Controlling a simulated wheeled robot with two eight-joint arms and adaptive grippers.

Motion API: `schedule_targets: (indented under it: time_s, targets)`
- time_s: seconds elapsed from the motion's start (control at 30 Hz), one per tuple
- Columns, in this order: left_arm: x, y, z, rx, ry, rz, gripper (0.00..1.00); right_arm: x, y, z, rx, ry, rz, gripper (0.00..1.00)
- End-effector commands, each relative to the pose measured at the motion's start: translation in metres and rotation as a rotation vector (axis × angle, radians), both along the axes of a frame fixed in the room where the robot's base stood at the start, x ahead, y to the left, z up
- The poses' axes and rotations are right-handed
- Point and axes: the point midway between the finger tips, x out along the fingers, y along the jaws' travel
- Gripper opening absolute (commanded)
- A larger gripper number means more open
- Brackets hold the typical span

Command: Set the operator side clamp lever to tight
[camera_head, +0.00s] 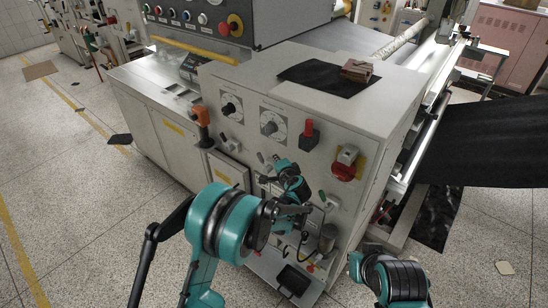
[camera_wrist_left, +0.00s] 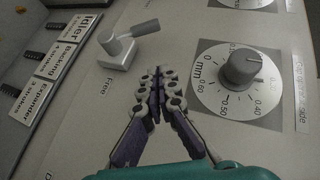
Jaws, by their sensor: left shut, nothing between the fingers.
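In the left wrist view, a small lever (camera_wrist_left: 118,50) with a pale metal base and a grey handle sits on the light panel. Its handle points up and to the right, and the word "Free" is printed below the base. My left gripper (camera_wrist_left: 154,74) is shut and empty, its fingertips together just right of and below the lever base, with no contact visible. In the head view my left gripper (camera_head: 264,180) is in front of the machine's front panel, partly hidden by its own wrist. My right arm shows at the bottom right; its fingers are not visible.
A dial with a dark knob (camera_wrist_left: 240,68) is right of the gripper in the wrist view. Open floor lies left.

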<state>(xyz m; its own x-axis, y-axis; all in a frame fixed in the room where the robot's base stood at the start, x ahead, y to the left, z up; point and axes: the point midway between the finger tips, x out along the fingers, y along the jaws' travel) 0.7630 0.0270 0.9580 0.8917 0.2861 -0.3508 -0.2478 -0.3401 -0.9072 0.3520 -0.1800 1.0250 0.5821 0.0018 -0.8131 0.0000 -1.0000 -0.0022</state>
Motion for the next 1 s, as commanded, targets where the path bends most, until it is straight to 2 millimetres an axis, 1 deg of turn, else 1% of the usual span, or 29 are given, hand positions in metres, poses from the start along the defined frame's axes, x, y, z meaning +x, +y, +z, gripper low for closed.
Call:
schedule_targets:
  time_s: [0.03, 0.2, 0.3, 0.4, 0.53, 1.0]
  targets:
    - [-0.009, -0.003, 0.007, 0.001, 0.0, -0.001, 0.0, 0.0, 0.0, 0.005, 0.0, 0.0, 0.0, 0.0]
    - [-0.036, -0.011, 0.019, 0.0, 0.0, -0.002, 0.0, 0.0, 0.0, 0.012, 0.0, 0.0, 0.0, 0.0]
    - [-0.047, -0.014, 0.024, 0.001, 0.0, 0.0, 0.0, 0.0, 0.0, 0.014, 0.0, 0.0, 0.0, 0.0]
    - [-0.054, -0.016, 0.026, 0.0, 0.0, 0.0, 0.0, 0.0, 0.0, 0.016, 0.0, 0.0, 0.0, 0.0]
    - [-0.057, -0.017, 0.027, -0.001, 0.0, 0.0, 0.0, 0.0, 0.0, 0.016, 0.0, 0.0, 0.0, 0.0]
    - [-0.057, -0.015, 0.028, -0.003, 0.002, 0.002, 0.0, 0.0, 0.0, 0.016, 0.0, 0.0, 0.0, 0.0]
